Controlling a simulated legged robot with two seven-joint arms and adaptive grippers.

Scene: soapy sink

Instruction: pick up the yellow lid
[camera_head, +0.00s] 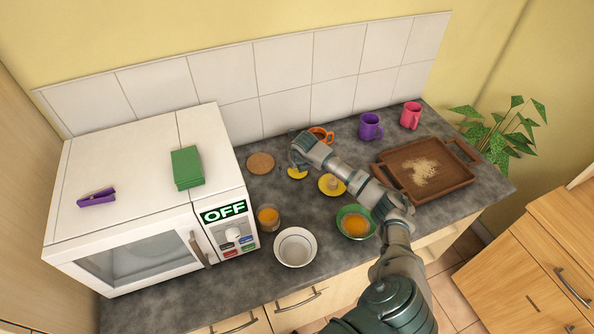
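A round yellow disc with a tan knob-like middle (332,185) lies on the counter, partly beside my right forearm; it looks like a lid. A second, smaller yellow round piece (297,173) lies to its left, partly hidden under my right gripper. I cannot tell for sure which of the two is the yellow lid. My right gripper (296,162) is over the back edge of the smaller yellow piece. Its fingers are small and partly hidden, so its opening and any contact are unclear. My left gripper is out of view.
An orange mug (321,135) stands close behind my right gripper. A cork mat (260,163) lies left of it. A glass (268,217), white bowl (295,247) and green bowl (355,222) stand in front. The microwave (135,215) fills the left; a wooden tray (455,183) lies right.

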